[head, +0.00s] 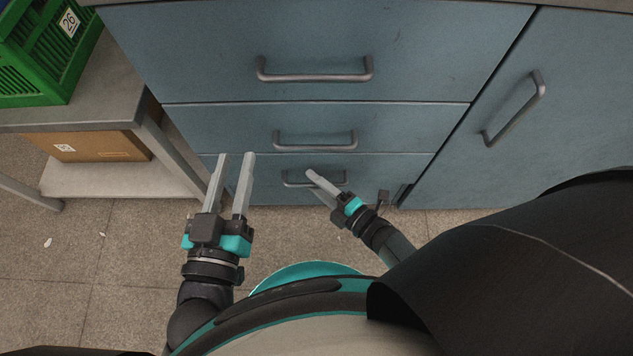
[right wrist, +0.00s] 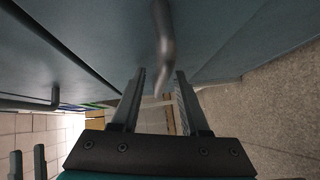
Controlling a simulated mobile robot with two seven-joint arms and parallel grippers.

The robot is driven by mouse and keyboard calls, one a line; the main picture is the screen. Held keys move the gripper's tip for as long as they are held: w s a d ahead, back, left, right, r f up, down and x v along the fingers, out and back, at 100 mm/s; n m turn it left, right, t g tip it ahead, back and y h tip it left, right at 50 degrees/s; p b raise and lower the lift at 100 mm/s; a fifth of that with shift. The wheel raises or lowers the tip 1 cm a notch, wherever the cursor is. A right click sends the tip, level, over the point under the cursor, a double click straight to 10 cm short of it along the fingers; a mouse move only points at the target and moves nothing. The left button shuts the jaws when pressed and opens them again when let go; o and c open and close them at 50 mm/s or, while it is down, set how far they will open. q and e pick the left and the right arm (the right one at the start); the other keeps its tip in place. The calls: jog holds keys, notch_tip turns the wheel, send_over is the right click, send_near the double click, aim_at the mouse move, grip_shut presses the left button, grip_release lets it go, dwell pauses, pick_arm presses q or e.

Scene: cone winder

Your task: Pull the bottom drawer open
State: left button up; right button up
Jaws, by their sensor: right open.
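The bottom drawer (head: 400,168) is the lowest of the blue-grey drawer fronts in the head view and looks shut, flush with the fronts above. Its grey bar handle (head: 291,184) is partly hidden by my right gripper (head: 311,180). In the right wrist view the handle (right wrist: 163,45) runs in between the two fingertips of my right gripper (right wrist: 160,74), which stand apart on either side of it. I cannot tell whether either finger touches the bar. My left gripper (head: 235,155) is open and empty, left of the handle and in front of the cabinet.
The middle drawer handle (head: 315,139) and top drawer handle (head: 314,76) are above. A cupboard door with a handle (head: 514,108) is at right. A bench (head: 90,118) at left holds a green crate (head: 45,60), with a cardboard box (head: 90,146) below.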

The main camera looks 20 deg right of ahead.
jog(key=shift+c, duration=0.4)
grip_shut()
dwell(0.9)
